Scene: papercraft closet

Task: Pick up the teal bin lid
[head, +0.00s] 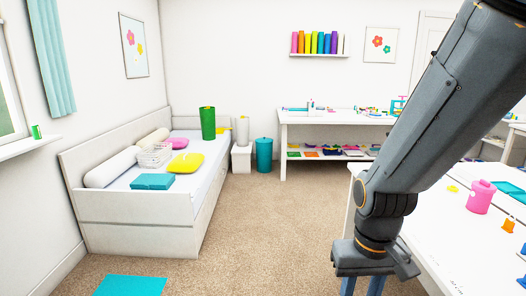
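A teal bin (264,157) stands on the carpet at the far wall, between a white box-like stand and the white work table. Its top (264,140) is teal too; at this size I cannot clearly tell the lid apart from the bin's body. My gripper (361,288) hangs at the lower edge of the picture, much nearer to me than the bin and to its right. Its two blue fingers stand apart, with carpet showing between them, and the tips are cut off by the frame. I see nothing between the fingers.
A white daybed (140,225) with cushions and a teal folded item (153,182) lines the left. A teal mat (130,286) lies on the floor. White tables stand at the back (340,121) and right (440,235). Open carpet (265,220) leads toward the bin.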

